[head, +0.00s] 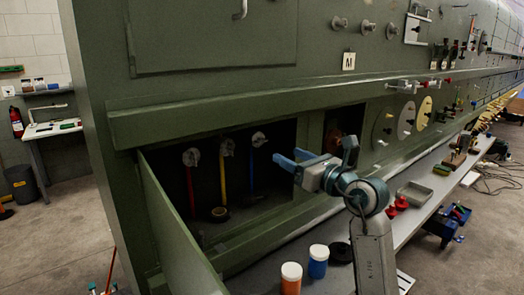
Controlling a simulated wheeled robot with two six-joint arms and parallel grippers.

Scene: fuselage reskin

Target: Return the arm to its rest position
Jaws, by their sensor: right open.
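My right gripper (288,157) has pale blue fingers and points left, in front of the open lower bay of the green fuselage panel (215,40). Its fingers are apart and nothing shows between them. My right arm rises from the lower right, bent at the wrist. Inside the bay, red, yellow and blue upright rods (226,170) stand under grey fittings, left of the gripper and apart from it. My left gripper is out of view.
The bay's door (170,225) hangs open at the lower left. An orange jar (291,279) and a blue jar (318,262) stand on the ledge below my arm. A grey tray (414,193) and red knobs (400,203) lie to the right. Fittings protrude from the panel.

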